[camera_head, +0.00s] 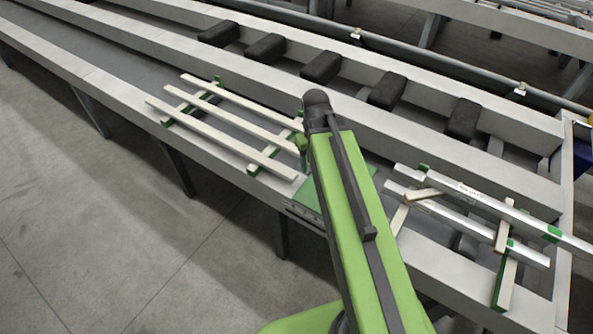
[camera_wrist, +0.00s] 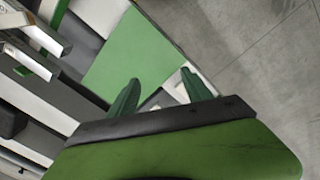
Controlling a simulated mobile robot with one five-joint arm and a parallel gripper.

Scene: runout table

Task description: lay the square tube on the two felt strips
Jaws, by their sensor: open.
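Two silver square tubes lie side by side on pale wooden bearers at the right in the head view: the far tube (camera_head: 482,198), with a printed label, and the near tube (camera_head: 465,219). At the left, several long pale strips (camera_head: 222,126) lie across green-ended crosspieces; I cannot tell which surfaces are the felt strips. My gripper (camera_wrist: 160,76) is open and empty in the wrist view, over the table near a flat green plate (camera_wrist: 130,58). The tube ends show at that view's left edge.
The long grey table (camera_head: 115,93) has raised rails and a row of black blocks (camera_head: 320,67) behind the strips. The green plate lies between the strips and the tubes. Open concrete floor (camera_head: 100,220) lies in front.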

